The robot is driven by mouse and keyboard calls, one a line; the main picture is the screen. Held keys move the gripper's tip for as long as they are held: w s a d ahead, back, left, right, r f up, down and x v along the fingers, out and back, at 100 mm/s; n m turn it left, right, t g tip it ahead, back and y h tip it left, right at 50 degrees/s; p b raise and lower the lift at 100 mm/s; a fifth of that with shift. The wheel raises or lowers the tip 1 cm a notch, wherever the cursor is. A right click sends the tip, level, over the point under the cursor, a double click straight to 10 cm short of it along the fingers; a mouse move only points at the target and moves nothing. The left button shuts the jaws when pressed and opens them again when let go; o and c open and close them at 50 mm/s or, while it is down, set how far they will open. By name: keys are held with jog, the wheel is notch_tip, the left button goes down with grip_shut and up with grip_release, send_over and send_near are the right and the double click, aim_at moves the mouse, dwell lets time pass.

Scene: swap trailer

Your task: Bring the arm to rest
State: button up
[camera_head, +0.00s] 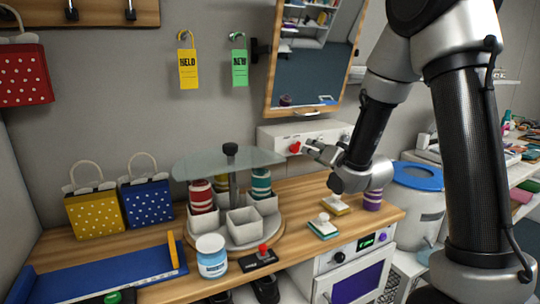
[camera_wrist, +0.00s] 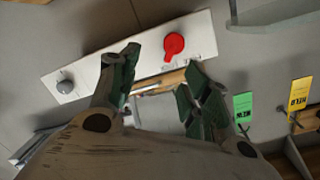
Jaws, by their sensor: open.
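My gripper (camera_head: 312,148) is at the end of the arm at the right of the head view, reaching left toward the white wall panel (camera_head: 290,136). The panel carries a red knob (camera_head: 295,147). In the wrist view my gripper (camera_wrist: 160,80) is open, its two dark green fingers spread apart with nothing held between them. The red knob (camera_wrist: 174,45) shows just beyond the fingers, and a grey knob (camera_wrist: 66,87) sits at the panel's other end. The fingers look apart from the red knob, though the exact gap cannot be told.
A carousel (camera_head: 235,235) with white bins and a glass top stands on the wooden counter. A white jar (camera_head: 211,256), a joystick box (camera_head: 260,258) and two stamps stand nearby. Yellow (camera_head: 188,68) and green (camera_head: 239,67) tags hang on the wall. A mirror (camera_head: 315,60) hangs above the panel.

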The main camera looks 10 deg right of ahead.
jog(key=s+d+r+n+g+h, duration=0.1)
jog(key=s+d+g, duration=0.2)
jog(key=s, duration=0.9)
jog(key=s+d+r+n+g+h, duration=0.1)
jog(key=s+g, duration=0.4)
jog(key=s, duration=0.7)
jog(key=s+d+r+n+g+h, duration=0.1)
jog(key=s+d, duration=0.4)
jog(key=s, duration=0.8)
jog(key=n+g+h, duration=0.1)
jog(key=g, duration=0.1)
jog(key=shift+d+r+g+h, duration=0.25)
jog(key=shift+d+g+h, duration=0.05)
jog(key=shift+d+g, duration=0.1)
